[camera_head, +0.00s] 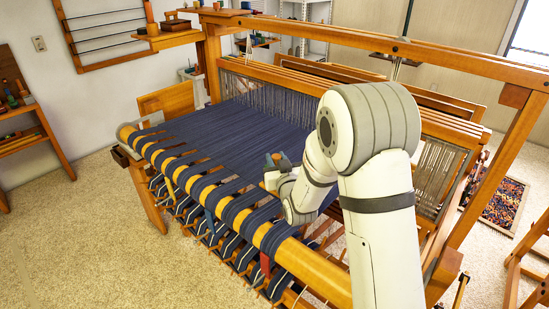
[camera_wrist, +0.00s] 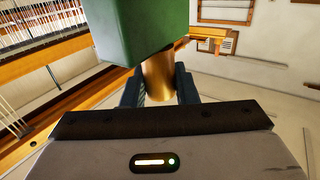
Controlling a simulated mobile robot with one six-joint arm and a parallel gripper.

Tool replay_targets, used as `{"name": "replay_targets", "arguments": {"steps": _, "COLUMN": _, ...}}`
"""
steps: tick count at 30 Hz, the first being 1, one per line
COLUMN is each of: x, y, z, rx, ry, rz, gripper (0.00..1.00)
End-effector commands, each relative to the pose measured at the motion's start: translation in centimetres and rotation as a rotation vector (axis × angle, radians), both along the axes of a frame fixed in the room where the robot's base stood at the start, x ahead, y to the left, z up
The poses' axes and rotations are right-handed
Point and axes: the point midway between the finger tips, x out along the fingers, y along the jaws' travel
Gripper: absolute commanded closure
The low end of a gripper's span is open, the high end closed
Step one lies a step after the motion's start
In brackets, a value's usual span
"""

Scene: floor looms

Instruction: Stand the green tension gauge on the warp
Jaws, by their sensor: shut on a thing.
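The green tension gauge (camera_wrist: 150,28) fills the top middle of the wrist view, as a green block with a brass stem (camera_wrist: 158,78). My gripper (camera_wrist: 158,88) is shut on the brass stem, with a dark finger on each side. In the head view my gripper (camera_head: 276,161) is over the right part of the dark blue warp (camera_head: 235,135), near the front beam. The green block cannot be made out there. Whether anything touches the warp cannot be told.
The loom's wooden front beam (camera_head: 205,188) is wrapped with blue warp bands. The upper crossbeam (camera_head: 400,45) and heddles (camera_head: 432,170) stand behind and right of my arm. A shelf with small items (camera_head: 20,105) is at the far left. Carpet on the left is clear.

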Motion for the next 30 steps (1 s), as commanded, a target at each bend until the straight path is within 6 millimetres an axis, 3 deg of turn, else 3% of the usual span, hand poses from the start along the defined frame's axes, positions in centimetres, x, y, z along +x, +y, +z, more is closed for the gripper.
{"name": "replay_targets", "arguments": {"steps": 27, "x": 0.06, "y": -0.14, "z": -0.92, "rx": 0.001, "ry": -0.002, "rz": -0.002, "gripper": 1.00}}
{"name": "replay_targets", "arguments": {"steps": 28, "x": 0.06, "y": -0.14, "z": -0.83, "rx": 0.001, "ry": -0.002, "rz": -0.002, "gripper": 0.72}}
{"name": "replay_targets", "arguments": {"steps": 30, "x": 0.05, "y": -0.15, "z": -0.80, "rx": 0.001, "ry": -0.002, "rz": -0.002, "gripper": 0.66}}
